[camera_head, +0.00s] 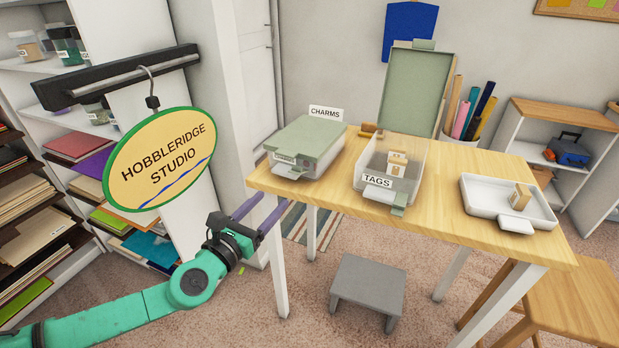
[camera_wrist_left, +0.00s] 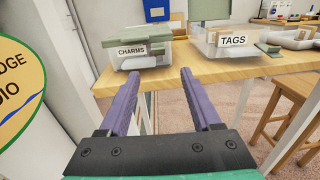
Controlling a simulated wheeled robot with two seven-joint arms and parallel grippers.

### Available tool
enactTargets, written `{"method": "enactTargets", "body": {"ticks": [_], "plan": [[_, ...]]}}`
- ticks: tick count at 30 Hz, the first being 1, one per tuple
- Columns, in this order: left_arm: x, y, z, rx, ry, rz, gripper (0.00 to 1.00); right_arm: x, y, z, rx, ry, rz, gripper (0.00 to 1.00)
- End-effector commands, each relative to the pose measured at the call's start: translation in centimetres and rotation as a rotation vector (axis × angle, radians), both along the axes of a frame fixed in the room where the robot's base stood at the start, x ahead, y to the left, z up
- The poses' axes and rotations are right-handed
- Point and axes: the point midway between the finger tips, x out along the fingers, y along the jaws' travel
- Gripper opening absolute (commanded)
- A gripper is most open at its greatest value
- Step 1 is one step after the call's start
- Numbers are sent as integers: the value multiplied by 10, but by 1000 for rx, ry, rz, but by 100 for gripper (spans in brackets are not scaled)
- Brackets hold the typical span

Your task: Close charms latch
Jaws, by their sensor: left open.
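The charms box (camera_head: 302,165) is a clear box under a green lid (camera_head: 313,136) that lies down over it, at the left end of the table. Its CHARMS label (camera_head: 326,113) shows at the box, and also in the left wrist view (camera_wrist_left: 131,50). A small pale latch piece (camera_head: 286,158) shows at the front edge; I cannot tell whether it is fastened. My left gripper (camera_head: 275,198) is open and empty, with purple fingers, in front of and below the box, apart from it. In the left wrist view, its fingers (camera_wrist_left: 160,72) point toward the box. My right gripper is not visible.
The tags box (camera_head: 417,165) stands right of the charms box with its lid (camera_head: 413,92) raised. A white tray (camera_head: 480,204) stands farther right on the wooden table (camera_head: 335,192). A hanging oval sign (camera_head: 160,158) is left of my gripper. A grey stool (camera_head: 368,285) stands below.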

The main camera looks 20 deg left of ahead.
Motion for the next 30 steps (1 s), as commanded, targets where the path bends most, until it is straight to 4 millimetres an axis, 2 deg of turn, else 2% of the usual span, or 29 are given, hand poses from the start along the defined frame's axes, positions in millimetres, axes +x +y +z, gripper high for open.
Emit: {"method": "enactTargets", "body": {"ticks": [11, 24, 30], "plan": [[46, -4, 5, -8, -6, 7, 65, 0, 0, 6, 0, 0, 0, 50], [128, -18, 2, -8, -1, 5, 65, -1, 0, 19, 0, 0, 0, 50], [137, -20, 1, -5, 1, 3, 65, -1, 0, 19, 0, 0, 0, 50]]}}
